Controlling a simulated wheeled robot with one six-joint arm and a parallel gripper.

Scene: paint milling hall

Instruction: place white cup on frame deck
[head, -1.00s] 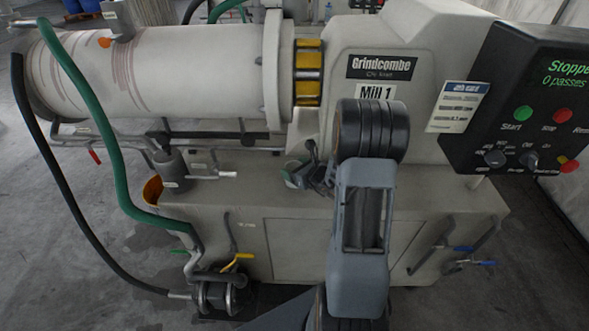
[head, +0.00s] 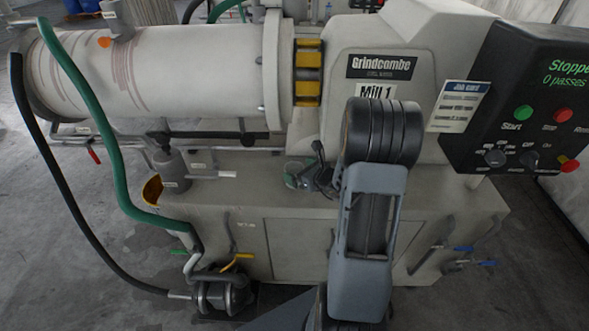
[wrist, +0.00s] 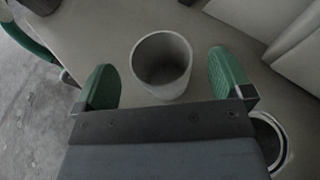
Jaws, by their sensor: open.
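The white cup (wrist: 162,66) stands upright and looks empty in the wrist view, on the light grey frame deck (wrist: 100,30). My gripper (wrist: 166,80) is open, with one green finger to the left of the cup and one to the right. There is a gap on both sides, and the cup is not gripped. In the head view my gripper (head: 303,174) is low over the deck (head: 240,195), in front of the mill. I cannot make out the cup clearly there.
A round, pale-rimmed vessel or opening (wrist: 270,138) is partly hidden behind my gripper at the right. The mill body (head: 400,50) rises behind the deck. The control panel (head: 530,100) overhangs at the right. A green hose (head: 100,120) and a grey post (head: 170,168) are at the left.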

